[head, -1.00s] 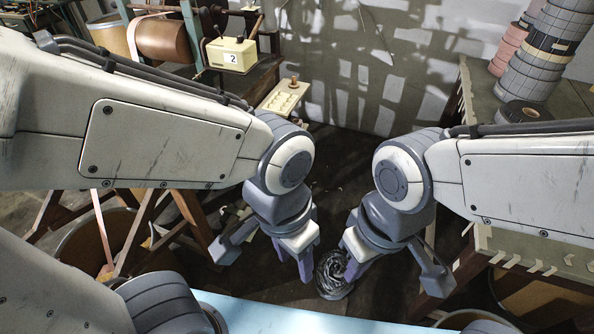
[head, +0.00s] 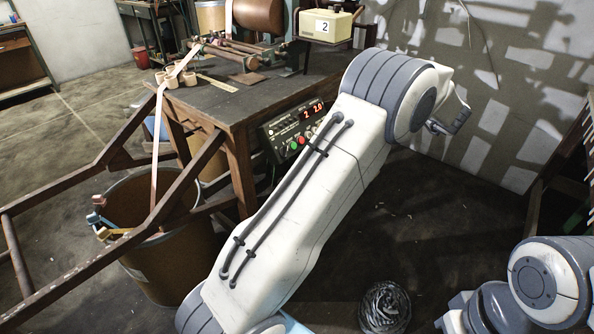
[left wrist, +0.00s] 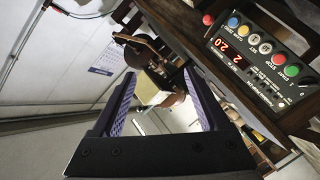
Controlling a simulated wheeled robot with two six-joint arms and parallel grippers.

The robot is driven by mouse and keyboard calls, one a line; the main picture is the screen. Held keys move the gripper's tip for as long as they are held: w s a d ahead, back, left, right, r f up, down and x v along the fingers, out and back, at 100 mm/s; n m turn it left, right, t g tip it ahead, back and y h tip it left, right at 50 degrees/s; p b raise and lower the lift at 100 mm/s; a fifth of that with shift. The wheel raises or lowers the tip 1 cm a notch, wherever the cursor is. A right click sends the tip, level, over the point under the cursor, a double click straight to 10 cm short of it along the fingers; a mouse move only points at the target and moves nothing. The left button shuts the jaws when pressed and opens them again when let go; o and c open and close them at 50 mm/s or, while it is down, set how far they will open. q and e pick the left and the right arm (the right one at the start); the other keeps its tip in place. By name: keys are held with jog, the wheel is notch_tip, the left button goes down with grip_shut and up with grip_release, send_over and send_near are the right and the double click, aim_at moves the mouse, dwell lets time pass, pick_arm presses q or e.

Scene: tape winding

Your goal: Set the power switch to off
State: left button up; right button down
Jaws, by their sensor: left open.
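The control panel (head: 296,127) hangs at the front right of the dark table in the head view, partly behind my left arm. In the left wrist view the panel (left wrist: 262,62) sits at upper right, tilted, with a lit red display and coloured buttons. In the head view part of the left gripper (head: 458,115) shows beyond the wrist, right of the panel. My right gripper (head: 455,312) is mostly cut off at the bottom edge.
The table (head: 232,103) carries a roller rig and a copper-coloured roll (head: 259,16). A cream box marked 2 (head: 325,25) stands behind the panel. A dark round object (head: 385,306) lies low in the middle.

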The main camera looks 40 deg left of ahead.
pick_arm(q)
jog(key=s+a+f+n+g+y+b, duration=0.2)
jog(key=s+a+f+n+g, duration=0.15)
jog(key=a+f, duration=0.2)
jog(key=s+a+f+n+g+y+b, duration=0.2)
jog(key=a+f+n+g, duration=0.25)
jog(key=f, duration=0.25)
jog(key=n+g+h+b, duration=0.1)
jog(key=n+g+b, duration=0.15)
jog(key=g, duration=0.45)
send_near(287, 152)
jog(key=shift+n, duration=0.25)
jog(key=b+x, duration=0.1)
jog(key=x, duration=0.7)
grip_shut()
pick_arm(e)
notch_tip(287, 152, down, 10)
jog(key=shift+r, duration=0.15)
